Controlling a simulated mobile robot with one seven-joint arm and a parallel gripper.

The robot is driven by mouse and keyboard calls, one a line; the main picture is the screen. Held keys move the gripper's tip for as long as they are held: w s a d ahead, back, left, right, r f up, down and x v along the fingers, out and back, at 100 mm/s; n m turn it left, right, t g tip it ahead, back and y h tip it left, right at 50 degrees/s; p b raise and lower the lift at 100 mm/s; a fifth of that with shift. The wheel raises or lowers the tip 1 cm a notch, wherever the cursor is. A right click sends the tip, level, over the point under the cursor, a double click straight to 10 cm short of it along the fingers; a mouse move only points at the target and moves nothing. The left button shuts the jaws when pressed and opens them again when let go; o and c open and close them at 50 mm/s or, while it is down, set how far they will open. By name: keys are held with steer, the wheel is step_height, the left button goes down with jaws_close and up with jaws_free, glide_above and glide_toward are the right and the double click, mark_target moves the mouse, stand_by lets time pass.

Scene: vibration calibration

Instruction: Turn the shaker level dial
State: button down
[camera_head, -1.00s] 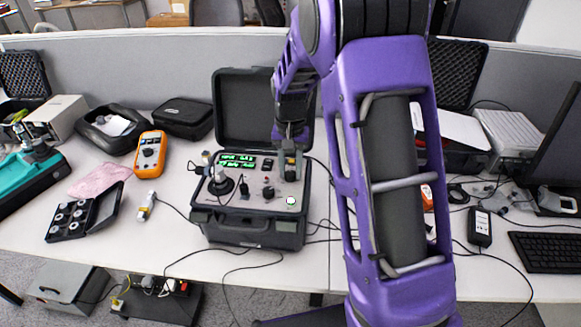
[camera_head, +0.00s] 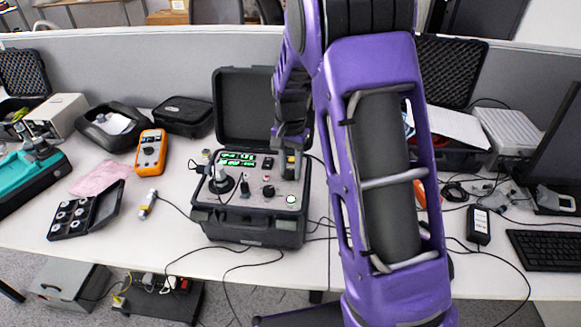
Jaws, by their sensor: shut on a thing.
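The shaker unit is an open black case (camera_head: 248,232) on the table, with a light panel, green displays (camera_head: 238,159), a round black shaker post (camera_head: 220,180) and several small knobs. One dark knob with a red mark (camera_head: 268,190) shows at the panel's middle right. My gripper (camera_head: 290,170) points down at the panel's upper right. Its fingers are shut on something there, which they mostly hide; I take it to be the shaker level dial. A round white-green button (camera_head: 291,199) lies just in front of the gripper.
An orange multimeter (camera_head: 150,153), a black pouch (camera_head: 183,117) and a foam box of round parts (camera_head: 75,216) stand left of the case. A keyboard (camera_head: 545,250) lies far right. The case's raised lid (camera_head: 243,105) stands behind the panel.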

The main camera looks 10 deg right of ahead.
mark_target(291, 171)
steer(key=c, duration=0.5)
jaws_free()
steer(key=shift+r, duration=0.1)
step_height(291, 171, up, 17)
steer(key=shift+r+p, duration=0.1)
steer(key=shift+p, duration=0.7)
